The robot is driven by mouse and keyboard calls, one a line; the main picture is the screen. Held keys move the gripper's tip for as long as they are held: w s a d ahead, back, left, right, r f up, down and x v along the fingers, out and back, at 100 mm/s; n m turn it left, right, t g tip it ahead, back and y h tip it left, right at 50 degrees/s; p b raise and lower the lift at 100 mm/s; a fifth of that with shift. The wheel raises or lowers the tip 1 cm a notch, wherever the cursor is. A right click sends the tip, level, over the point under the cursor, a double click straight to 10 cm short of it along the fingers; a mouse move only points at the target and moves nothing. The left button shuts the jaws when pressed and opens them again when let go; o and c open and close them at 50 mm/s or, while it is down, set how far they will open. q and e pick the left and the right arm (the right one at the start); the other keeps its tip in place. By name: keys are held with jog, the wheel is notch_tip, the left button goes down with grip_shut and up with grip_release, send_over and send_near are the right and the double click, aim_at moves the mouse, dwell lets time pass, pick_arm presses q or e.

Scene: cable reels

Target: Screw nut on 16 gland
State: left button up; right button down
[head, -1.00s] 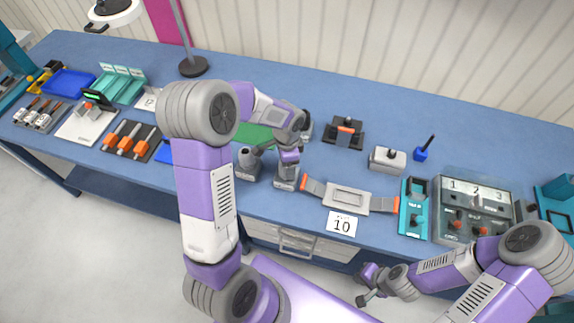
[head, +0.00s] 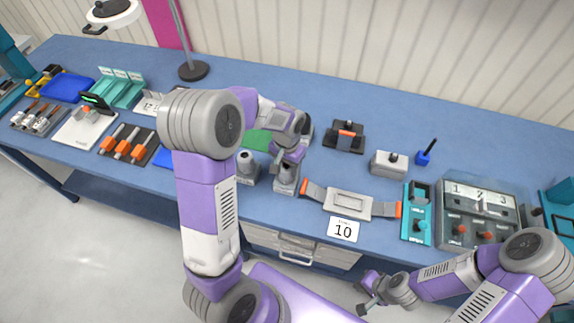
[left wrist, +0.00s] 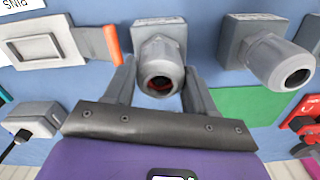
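Two grey cable glands on square blocks stand near the bench's front edge. The right one in the head view (head: 286,187) is under my left gripper (head: 287,168). In the left wrist view its round-mouthed grey nut (left wrist: 160,68) sits between the two fingers of my left gripper (left wrist: 160,80), which lie close against its sides. Some red shows inside its mouth. The other gland (head: 247,168) stands to its left in the head view and also shows in the left wrist view (left wrist: 278,62). No size mark is readable. My right gripper (head: 366,292) hangs low, off the bench; its finger gap is unclear.
A green mat (head: 257,139) lies behind. A teal fixture (head: 417,226) and a numbered panel box (head: 477,212) stand further right.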

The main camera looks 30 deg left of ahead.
pick_arm(q)
jog(key=c, duration=0.4)
jog(key=m, duration=0.5)
jog(key=shift+p, duration=0.3)
jog(key=shift+c, duration=0.2)
jog(key=m, duration=0.3)
jog(key=shift+p, duration=0.3)
jog(key=o, duration=1.2)
jog(key=shift+o, duration=0.2)
jog(key=shift+r, duration=0.1)
notch_tip(320, 180, up, 7)
jog(key=shift+r+p, duration=0.2)
jog(key=shift+p, duration=0.1)
